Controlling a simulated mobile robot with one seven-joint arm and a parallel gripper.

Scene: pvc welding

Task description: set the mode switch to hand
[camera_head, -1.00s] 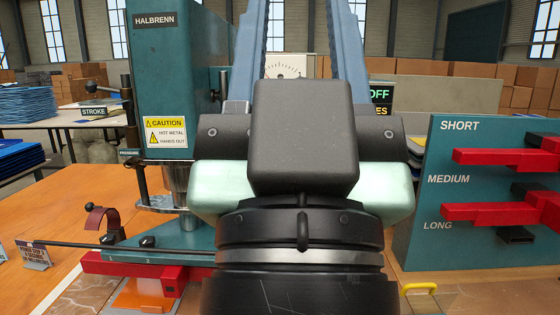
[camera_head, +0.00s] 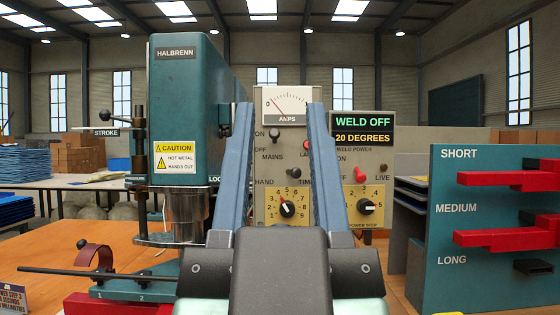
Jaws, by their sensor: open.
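The mode switch (camera_head: 293,172) is a small dark toggle on the beige control panel (camera_head: 262,135), between the labels HAND at left and TIM..., partly hidden, at right. I cannot tell which way its lever leans. My gripper (camera_head: 279,106) is open and empty, with its two long blue-grey fingers pointing toward the panel. The switch shows in the gap between the fingers, nearer the right one. Contact with the panel cannot be told. The right finger covers part of the panel's lettering.
The teal HALBRENN press (camera_head: 178,110) stands left of the panel. Nearby are the MAINS switch (camera_head: 274,134), a time dial (camera_head: 287,208), a red power switch (camera_head: 360,174) and a power step dial (camera_head: 366,207). A teal rack (camera_head: 450,270) with red pieces stands at right.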

